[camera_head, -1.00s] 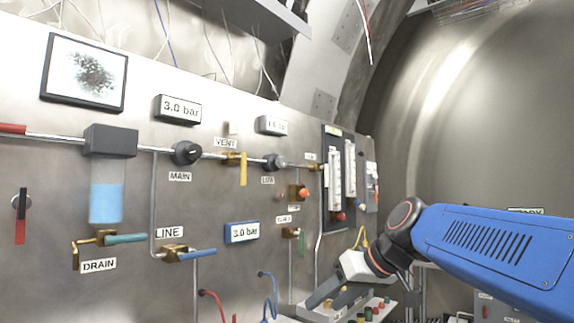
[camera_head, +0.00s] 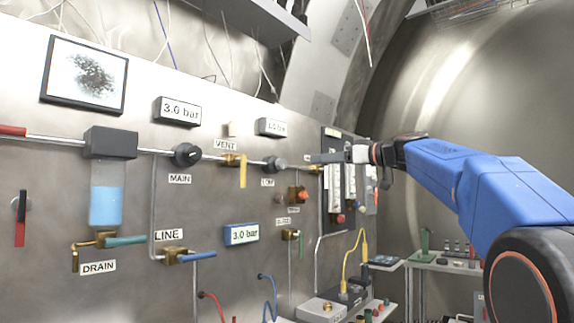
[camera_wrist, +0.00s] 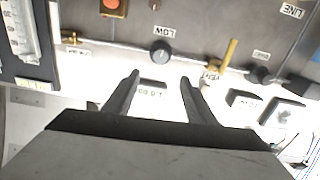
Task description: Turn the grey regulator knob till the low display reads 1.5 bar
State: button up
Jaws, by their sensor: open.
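The grey regulator knob (camera_head: 275,163), labelled LOW, sits on the pipe at the panel's middle right. In the wrist view, which is upside down, the knob (camera_wrist: 161,51) lies just beyond my open, empty fingers, roughly centred between them. My gripper (camera_head: 318,158) is right of the knob in the head view, apart from it, its fingers pointing left. The gripper also shows in the wrist view (camera_wrist: 160,79). The low display (camera_head: 271,127) is above the knob; its digits are too small to read surely. It shows between the fingers in the wrist view (camera_wrist: 151,86).
The MAIN knob (camera_head: 187,154) and yellow VENT lever (camera_head: 242,172) are left of the LOW knob. An orange button (camera_head: 303,194) sits below right. Flow tubes (camera_head: 334,190) stand behind my gripper. The main display (camera_head: 180,111) reads 3.0 bar.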

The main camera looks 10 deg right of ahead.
aim_at(284, 163)
jog(key=x, duration=1.6)
jog(key=shift+f, duration=0.1)
jog(key=shift+c, duration=0.6)
jog(key=c, duration=0.9)
